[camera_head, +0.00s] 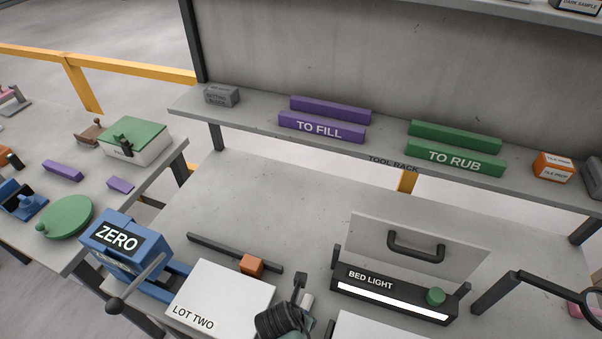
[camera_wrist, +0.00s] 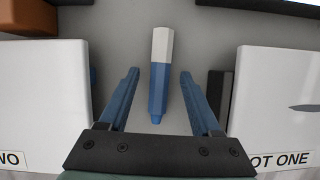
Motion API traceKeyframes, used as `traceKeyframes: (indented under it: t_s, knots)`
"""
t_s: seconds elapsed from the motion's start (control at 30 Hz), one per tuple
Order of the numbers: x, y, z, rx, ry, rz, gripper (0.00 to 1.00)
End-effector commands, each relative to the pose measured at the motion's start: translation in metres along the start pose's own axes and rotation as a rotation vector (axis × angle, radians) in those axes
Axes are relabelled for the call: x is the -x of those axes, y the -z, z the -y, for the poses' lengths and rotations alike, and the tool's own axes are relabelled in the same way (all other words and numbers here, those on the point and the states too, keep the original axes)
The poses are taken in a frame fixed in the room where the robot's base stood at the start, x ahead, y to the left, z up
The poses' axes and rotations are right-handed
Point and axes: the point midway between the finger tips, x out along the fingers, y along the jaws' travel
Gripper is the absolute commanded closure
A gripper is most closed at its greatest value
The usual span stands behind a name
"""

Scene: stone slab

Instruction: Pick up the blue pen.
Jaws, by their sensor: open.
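The blue pen (camera_wrist: 158,90) lies on the grey stone surface in the wrist view, with a pale grey-white end pointing away and its narrow blue tip toward me. My gripper (camera_wrist: 160,76) is open, with its two blue fingers on either side of the pen in the picture and gaps to both sides. I cannot tell how high the fingers are above the slab. In the head view I cannot make out the pen clearly, as the bottom middle is cluttered by a dark coiled part.
A white LOT TWO block (camera_wrist: 40,100) stands left of the fingers and a white LOT ONE block (camera_wrist: 280,100) stands right. An orange block (camera_head: 252,265) sits behind LOT TWO. The BED LIGHT box (camera_head: 395,295) is behind. A blue ZERO device (camera_head: 125,245) stands at left.

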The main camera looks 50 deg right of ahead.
Motion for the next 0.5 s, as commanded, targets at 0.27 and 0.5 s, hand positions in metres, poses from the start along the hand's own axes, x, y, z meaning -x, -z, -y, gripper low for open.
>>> traceKeyframes:
  t_s: [0.27,0.5]
  knots:
    - [-0.0016,-0.0005,-0.0003,0.000,-0.001,0.001,0.37]
    - [-0.0014,-0.0003,-0.0002,0.000,-0.001,0.001,0.80]
